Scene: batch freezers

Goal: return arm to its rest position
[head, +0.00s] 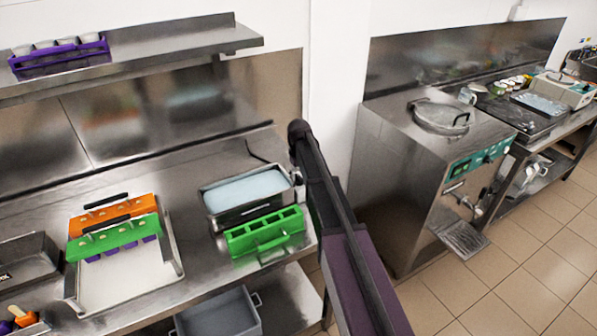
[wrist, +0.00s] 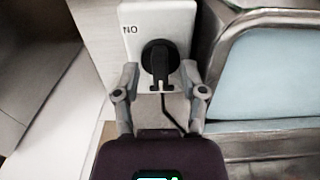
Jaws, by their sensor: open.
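My gripper (wrist: 160,68) is open in the wrist view. Its two grey fingers stand apart on either side of a black plug (wrist: 160,57) on a white wall plate (wrist: 131,14) marked "NO". Whether the fingertips touch the plug or plate cannot be told. My arm (head: 340,215) is stretched out over the right end of the steel counter (head: 185,185) in the head view, towards the wall. The gripper itself is hidden there behind the arm's dark end.
A steel bath with pale blue liquid (head: 248,188) and a green mould (head: 265,232) stand close left of my arm. Orange (head: 113,214) and green (head: 118,237) moulds are on a tray (head: 128,284). A shelf (head: 150,55) overhangs the counter. A steel machine (head: 425,165) stands right.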

